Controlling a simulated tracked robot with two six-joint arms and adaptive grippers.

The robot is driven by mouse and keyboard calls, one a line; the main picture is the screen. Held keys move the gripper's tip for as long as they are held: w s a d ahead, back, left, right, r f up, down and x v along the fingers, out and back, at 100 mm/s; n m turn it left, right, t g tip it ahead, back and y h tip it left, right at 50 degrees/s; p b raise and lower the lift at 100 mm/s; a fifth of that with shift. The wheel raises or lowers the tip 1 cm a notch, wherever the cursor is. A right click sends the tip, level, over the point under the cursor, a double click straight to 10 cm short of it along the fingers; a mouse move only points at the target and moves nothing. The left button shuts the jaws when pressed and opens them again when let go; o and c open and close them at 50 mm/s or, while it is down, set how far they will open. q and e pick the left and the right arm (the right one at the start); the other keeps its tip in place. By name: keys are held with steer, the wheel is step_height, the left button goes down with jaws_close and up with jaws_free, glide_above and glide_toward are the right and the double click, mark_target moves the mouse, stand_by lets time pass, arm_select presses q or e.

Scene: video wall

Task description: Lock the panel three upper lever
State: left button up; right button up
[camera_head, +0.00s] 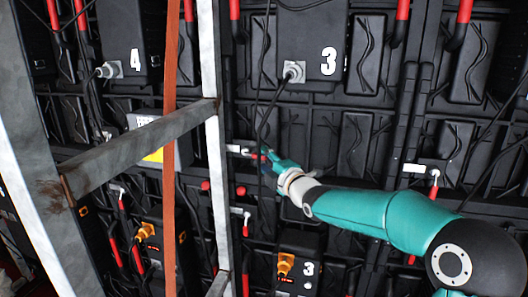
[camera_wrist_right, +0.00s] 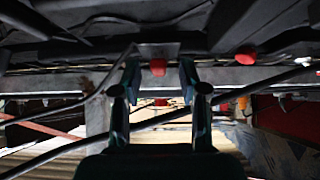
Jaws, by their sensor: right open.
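Panel three carries a large white 3 (camera_head: 328,62) on its dark box in the head view. My right arm comes in from the right, and its teal gripper (camera_head: 266,157) is at the seam below that box, beside a small silver plate (camera_head: 240,148). In the right wrist view the right gripper (camera_wrist_right: 159,80) is open, its two fingers apart. A red lever end (camera_wrist_right: 158,67) shows between the fingers, beyond them; I cannot tell whether they touch it. Which lever this is cannot be read for certain. My left gripper is not in view.
A grey metal frame (camera_head: 135,150) and an orange-brown strap (camera_head: 170,200) stand left of the gripper. Black cables (camera_head: 262,110) hang close to it. A second red knob (camera_wrist_right: 245,55) is to the right in the wrist view. A lower box (camera_head: 300,262) also bears a 3.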

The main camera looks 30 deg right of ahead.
steer(key=shift+w+d, duration=0.1)
steer(key=shift+w, duration=1.3)
steer(key=shift+c, duration=0.2)
